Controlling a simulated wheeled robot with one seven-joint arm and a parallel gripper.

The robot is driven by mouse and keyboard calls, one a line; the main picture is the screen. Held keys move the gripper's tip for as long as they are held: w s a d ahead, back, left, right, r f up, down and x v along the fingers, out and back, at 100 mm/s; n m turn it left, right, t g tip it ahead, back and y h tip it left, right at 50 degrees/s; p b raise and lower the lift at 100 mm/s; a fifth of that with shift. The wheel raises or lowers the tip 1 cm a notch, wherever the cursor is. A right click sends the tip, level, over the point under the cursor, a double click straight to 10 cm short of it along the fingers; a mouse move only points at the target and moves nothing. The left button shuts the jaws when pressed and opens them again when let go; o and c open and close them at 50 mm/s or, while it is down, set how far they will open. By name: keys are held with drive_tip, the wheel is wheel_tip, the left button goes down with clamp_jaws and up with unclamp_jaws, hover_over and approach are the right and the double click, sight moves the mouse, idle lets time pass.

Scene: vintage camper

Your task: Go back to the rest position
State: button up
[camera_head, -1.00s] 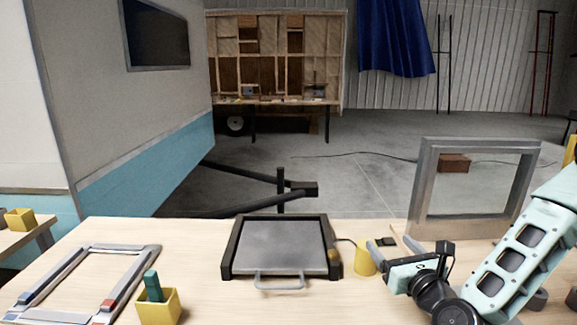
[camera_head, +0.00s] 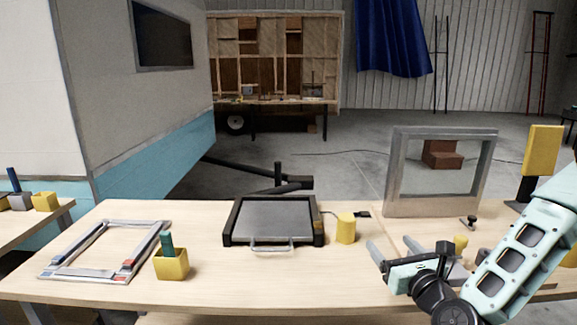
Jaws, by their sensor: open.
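My gripper (camera_head: 374,264) is at the lower right, above the right part of the wooden table (camera_head: 330,287). Its fingers point left and are apart, with nothing seen between them. My mint-coloured arm reaches in from the right edge. The gripper is to the right of the dark tray-like device (camera_head: 275,222) with a metal handle and of the yellow cylinder (camera_head: 346,228), apart from both. My forearm hides part of the table's right end.
A yellow box (camera_head: 172,265) with a green item and a flat grey frame (camera_head: 104,250) lie at the left. A window frame (camera_head: 392,188) stands upright at the back right. A yellow panel on a dark stand (camera_head: 541,152) is at the far right. The table's front middle is clear.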

drive_tip(key=s+a+f+n+g+y+b, duration=0.15)
drive_tip(key=s+a+n+g, duration=0.45)
drive_tip(key=n, duration=0.6)
drive_tip(key=s+a+f+n+g+y, duration=0.25)
drive_tip(key=s+a+n+g, duration=0.35)
drive_tip(key=n, duration=0.5)
drive_tip(key=s+d+r+n+g+h, duration=0.1)
drive_tip(key=s+r+n+g+h, duration=0.1)
drive_tip(key=s+n, duration=0.7)
drive_tip(key=s+d+r+n+g+h+b, duration=0.1)
drive_tip(key=s+d+r+n+g+h, duration=0.1)
drive_tip(key=s+n, duration=0.7)
drive_tip(key=s+r+g+h, duration=0.1)
drive_tip(key=r+h, duration=0.1)
drive_tip(key=shift+s+d+g+h, duration=0.25)
drive_tip(key=shift+d+g+h, duration=0.05)
drive_tip(key=shift+h, duration=0.1)
